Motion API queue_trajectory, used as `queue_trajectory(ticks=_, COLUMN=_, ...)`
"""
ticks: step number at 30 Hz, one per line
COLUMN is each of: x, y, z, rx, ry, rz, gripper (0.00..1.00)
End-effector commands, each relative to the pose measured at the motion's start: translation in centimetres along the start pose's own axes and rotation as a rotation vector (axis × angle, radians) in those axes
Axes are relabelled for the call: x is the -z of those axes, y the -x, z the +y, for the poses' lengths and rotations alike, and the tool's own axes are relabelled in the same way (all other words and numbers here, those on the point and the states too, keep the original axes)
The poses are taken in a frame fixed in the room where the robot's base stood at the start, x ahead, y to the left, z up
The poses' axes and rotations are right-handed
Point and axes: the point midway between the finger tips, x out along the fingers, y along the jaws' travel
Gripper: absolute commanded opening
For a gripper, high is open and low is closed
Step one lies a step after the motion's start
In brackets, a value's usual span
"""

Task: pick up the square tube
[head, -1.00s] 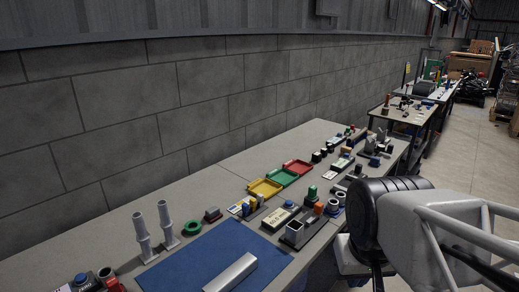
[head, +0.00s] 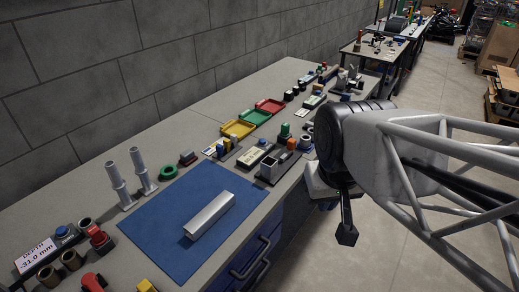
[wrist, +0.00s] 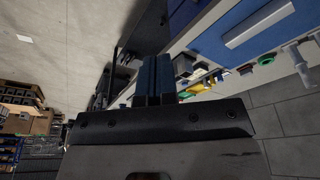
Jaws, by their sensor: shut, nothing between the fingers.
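The square tube (head: 209,216) is a silver-grey bar lying on the blue mat (head: 168,245) on the workbench. It also shows at the top right of the wrist view (wrist: 258,22). My gripper (head: 346,236) hangs off the front side of the bench, to the right of the tube and well apart from it. In the wrist view my gripper's fingers (wrist: 155,75) are together with nothing between them.
Yellow (head: 238,129), green (head: 255,116) and red (head: 270,105) trays stand at the back of the bench. Two grey stepped posts (head: 120,188) stand left of the mat. A block with a square opening (head: 269,171) sits right of the mat. Blue drawers (head: 262,250) are below.

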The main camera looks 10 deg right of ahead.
Motion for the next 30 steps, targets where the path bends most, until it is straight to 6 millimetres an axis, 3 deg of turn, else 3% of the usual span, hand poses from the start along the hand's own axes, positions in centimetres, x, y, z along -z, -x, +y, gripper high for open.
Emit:
queue_trajectory(ticks=9, x=0.0, y=0.0, z=0.0, rx=0.0, ry=0.0, rz=0.0, gripper=0.0)
queue_trajectory(ticks=24, x=0.0, y=0.0, z=0.0, rx=0.0, ry=0.0, rz=0.0, gripper=0.77)
queue_trajectory(ticks=30, x=0.0, y=0.0, z=0.0, rx=0.0, ry=0.0, rz=0.0, gripper=0.77)
